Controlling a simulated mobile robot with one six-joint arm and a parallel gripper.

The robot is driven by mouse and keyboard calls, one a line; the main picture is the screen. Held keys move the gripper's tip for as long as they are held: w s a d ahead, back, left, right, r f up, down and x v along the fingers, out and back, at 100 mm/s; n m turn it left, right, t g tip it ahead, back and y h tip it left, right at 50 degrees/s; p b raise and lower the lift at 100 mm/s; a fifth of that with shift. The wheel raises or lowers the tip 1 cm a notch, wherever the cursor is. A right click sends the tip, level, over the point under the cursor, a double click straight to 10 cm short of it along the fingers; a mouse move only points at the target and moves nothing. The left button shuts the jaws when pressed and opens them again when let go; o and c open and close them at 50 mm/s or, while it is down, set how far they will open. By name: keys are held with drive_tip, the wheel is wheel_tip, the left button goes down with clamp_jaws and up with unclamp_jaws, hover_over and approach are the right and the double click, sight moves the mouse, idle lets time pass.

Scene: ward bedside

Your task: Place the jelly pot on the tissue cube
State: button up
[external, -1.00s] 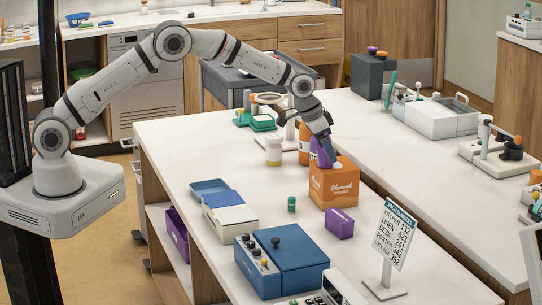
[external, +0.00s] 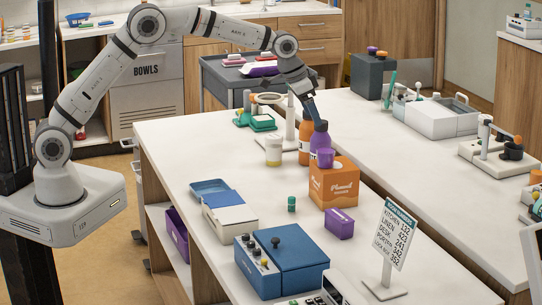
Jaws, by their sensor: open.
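The orange tissue cube (external: 334,184) stands on the white counter, with white lettering on its front. A small purple pot (external: 325,158), which I take to be the jelly pot, sits upright on its top, toward the left side. My gripper (external: 317,121) is open and empty, pointing down above the pot and apart from it as far as this view shows. The fingertips overlap the blue cap of a bottle behind, so their exact gap is hidden.

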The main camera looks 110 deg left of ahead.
drive_tip(key=s+d+r+m, duration=0.1)
drive_tip(key=s+d+r, duration=0.2)
drive_tip(key=d, duration=0.7)
drive_tip(key=s+d+r+m+h, duration=0.1)
drive_tip(key=s+d+r, duration=0.2)
drive_tip(key=d, duration=0.6)
drive_tip(key=s+d+r+m, duration=0.2)
drive_tip(key=s+d+r, duration=0.15)
drive_tip(key=d, duration=0.65)
drive_tip(key=s+d+f+m, duration=0.1)
drive_tip(key=s+d+f, duration=0.1)
drive_tip(key=s+d, duration=0.6)
drive_tip(key=s+d+f+m+h, duration=0.1)
drive_tip(key=s+d+f+m, duration=0.1)
drive_tip(key=s+d, duration=0.6)
drive_tip(key=s, duration=0.6)
drive_tip(key=shift+d+f+h, duration=0.2)
drive_tip(key=shift+f+h, duration=0.1)
drive_tip(key=shift+f, duration=0.1)
